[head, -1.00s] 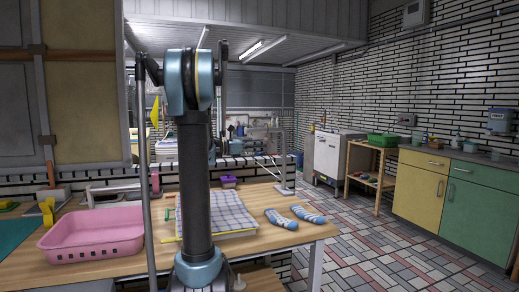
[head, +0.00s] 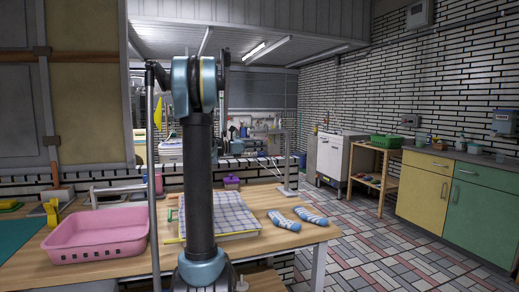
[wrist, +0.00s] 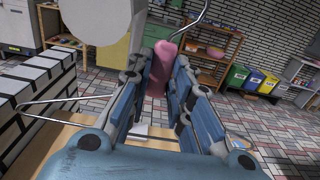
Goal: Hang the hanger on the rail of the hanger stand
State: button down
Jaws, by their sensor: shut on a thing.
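In the wrist view my gripper (wrist: 161,68) has its blue fingers closed on the pink middle part of a wire hanger (wrist: 158,72). The hanger's metal hook curves up beyond the fingertips, and its thin wire arms spread out to the left and right. In the head view my arm hides the gripper; thin pale wire lines show just right of the arm. A grey upright of what looks like the hanger stand (head: 286,165) rises from the worktable at its back right. Its rail is hard to make out in the head view and cannot be told in the wrist view.
The wooden worktable (head: 120,268) holds a pink basket (head: 97,237), a checked folded cloth (head: 233,212) and a pair of blue socks (head: 297,217). A low brick wall (wrist: 32,90) is close on the left in the wrist view. The tiled floor (head: 385,235) right of the table is clear.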

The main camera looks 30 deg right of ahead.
jog(key=shift+w+d+f, duration=0.15)
jog(key=shift+w+f, duration=0.2)
jog(key=shift+w, duration=0.35)
jog(key=shift+w+d+f, duration=0.2)
jog(key=shift+w+f, duration=0.1)
jog(key=shift+w, duration=0.35)
jog(key=shift+w+d+f, duration=0.15)
jog(key=shift+w+f, duration=0.2)
jog(key=shift+w, duration=0.35)
jog(key=shift+w+f, duration=0.1)
jog(key=shift+f, duration=0.05)
jog(key=c, duration=1.4)
grip_release()
jog(key=shift+o, duration=0.2)
jog(key=v, duration=1.2)
